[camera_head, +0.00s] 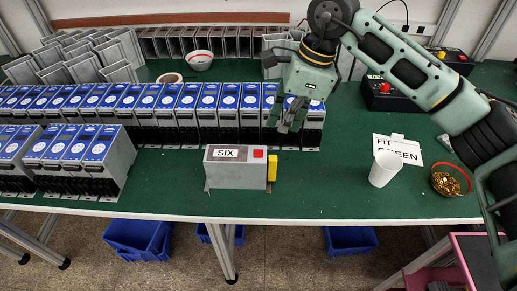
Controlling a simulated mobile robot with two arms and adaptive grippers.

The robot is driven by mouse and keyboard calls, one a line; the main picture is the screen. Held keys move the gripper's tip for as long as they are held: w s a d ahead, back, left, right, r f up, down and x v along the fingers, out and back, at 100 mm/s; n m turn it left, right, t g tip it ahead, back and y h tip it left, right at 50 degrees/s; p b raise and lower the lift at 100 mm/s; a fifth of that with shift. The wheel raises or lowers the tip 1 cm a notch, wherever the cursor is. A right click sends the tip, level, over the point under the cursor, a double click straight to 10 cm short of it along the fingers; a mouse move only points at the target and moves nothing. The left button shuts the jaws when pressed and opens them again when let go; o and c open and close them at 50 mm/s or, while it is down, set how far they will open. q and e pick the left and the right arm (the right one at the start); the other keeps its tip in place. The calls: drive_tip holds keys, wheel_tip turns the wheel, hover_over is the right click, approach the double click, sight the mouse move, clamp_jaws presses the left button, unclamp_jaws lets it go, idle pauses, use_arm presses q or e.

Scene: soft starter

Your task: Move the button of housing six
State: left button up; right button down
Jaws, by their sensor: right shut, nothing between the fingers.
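The grey housing labelled SIX (222,174) stands upright near the front edge of the green table. A red button (258,154) sits on its upper right face, and a yellow part (272,168) is at its right end. My right gripper (290,122) is above and behind the housing's right end, apart from it, fingers together and pointing down, holding nothing. It is in front of the row of blue units. My left gripper is not in view.
Blue-faced units (152,103) line the table behind and left. A white cup (384,168), a paper sign (404,150) and a bowl of brass pieces (449,180) stand at right. Bare table lies between housing and cup.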

drive_tip(key=v, duration=0.5)
drive_tip(key=shift+d+r, duration=0.1)
drive_tip(key=shift+r, duration=0.05)
idle(0.3)
